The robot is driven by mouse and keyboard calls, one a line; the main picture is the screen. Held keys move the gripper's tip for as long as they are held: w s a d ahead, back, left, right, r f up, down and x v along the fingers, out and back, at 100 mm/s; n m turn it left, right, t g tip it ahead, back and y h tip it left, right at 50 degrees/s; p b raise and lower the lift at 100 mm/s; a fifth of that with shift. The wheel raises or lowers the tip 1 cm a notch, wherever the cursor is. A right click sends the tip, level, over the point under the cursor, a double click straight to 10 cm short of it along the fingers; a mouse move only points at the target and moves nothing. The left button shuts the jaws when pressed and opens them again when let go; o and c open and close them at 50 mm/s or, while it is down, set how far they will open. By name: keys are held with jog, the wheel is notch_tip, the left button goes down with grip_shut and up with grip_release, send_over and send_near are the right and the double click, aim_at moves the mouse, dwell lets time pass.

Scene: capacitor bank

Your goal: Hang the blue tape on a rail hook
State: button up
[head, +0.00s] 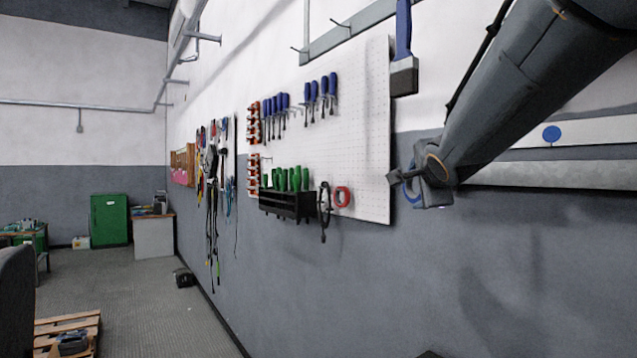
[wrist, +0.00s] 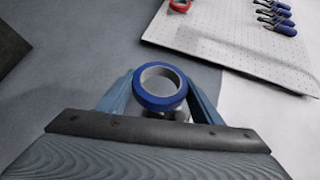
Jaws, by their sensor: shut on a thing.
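In the wrist view a roll of blue tape (wrist: 136,96) is held between the two fingers of my gripper (wrist: 160,90), its open ring facing the camera. In the head view my gripper (head: 408,185) is in front of the grey wall, just right of the pegboard, and only a bit of the blue tape (head: 411,187) shows behind it. A rail (head: 345,30) with small hooks (head: 339,22) runs along the wall above the pegboard. The tape is below this rail and apart from it.
The white pegboard (head: 362,130) carries blue-handled screwdrivers (head: 273,112), a black rack (head: 288,204) with green-handled tools and a red tape roll (head: 342,197). A blue-handled brush (head: 404,75) hangs above my gripper. The wall below the pegboard is bare.

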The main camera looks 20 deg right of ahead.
jog(key=w+d+f+p, duration=0.1)
jog(key=w+d+p, duration=0.1)
jog(key=d+p, duration=0.4)
jog(key=d, duration=0.3)
jog(key=shift+w+d, duration=0.2)
jog(key=shift+w, duration=0.15)
dwell(0.8)
